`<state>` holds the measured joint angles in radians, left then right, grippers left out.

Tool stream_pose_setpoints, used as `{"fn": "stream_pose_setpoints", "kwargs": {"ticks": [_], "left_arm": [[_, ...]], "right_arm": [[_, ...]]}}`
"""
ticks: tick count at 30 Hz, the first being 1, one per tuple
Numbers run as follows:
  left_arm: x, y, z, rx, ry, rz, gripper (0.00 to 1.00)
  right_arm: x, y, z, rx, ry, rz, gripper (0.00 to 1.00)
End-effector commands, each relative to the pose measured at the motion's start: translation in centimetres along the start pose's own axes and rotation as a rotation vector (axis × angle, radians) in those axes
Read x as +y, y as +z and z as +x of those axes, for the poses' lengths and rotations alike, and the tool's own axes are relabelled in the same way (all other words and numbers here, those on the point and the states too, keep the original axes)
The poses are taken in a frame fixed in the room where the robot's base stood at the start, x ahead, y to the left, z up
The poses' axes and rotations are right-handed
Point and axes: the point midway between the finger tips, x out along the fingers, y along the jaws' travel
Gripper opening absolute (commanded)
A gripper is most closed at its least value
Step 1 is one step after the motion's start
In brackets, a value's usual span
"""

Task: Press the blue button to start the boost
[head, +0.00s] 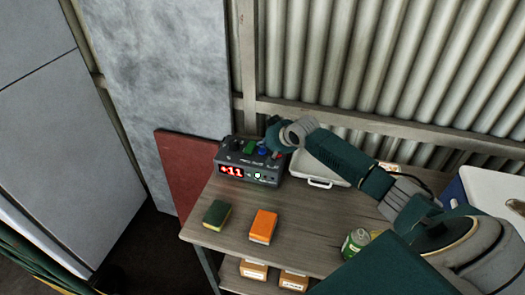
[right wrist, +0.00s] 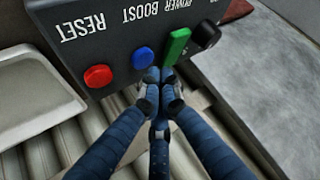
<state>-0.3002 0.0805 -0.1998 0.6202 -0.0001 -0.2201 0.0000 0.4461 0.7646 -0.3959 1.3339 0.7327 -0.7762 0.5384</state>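The dark control box (head: 232,158) stands at the back of the wooden table, with a red lit display reading "+11". Its blue button (head: 262,150) also shows in the right wrist view (right wrist: 142,57), by the upside-down label BOOST. My right gripper (head: 274,146) is over the box's right part. In the right wrist view its fingertips (right wrist: 160,76) are together and empty, just below the blue button and the green switch (right wrist: 177,45). I cannot tell whether they touch either. The red button (right wrist: 98,76) by RESET is to the left. My left gripper is not in view.
A pale tray-like case (head: 318,168) is right of the box. A corrugated wall (head: 350,50) is behind. The table's left middle is mostly clear.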

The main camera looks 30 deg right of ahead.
Motion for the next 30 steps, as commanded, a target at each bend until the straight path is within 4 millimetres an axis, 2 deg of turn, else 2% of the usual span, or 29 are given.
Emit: {"fn": "stream_pose_setpoints", "kwargs": {"ticks": [30], "left_arm": [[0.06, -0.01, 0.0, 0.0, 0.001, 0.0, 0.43]], "right_arm": [[0.25, 0.55, 0.56, 0.0, 0.0, -0.001, 0.0]]}}
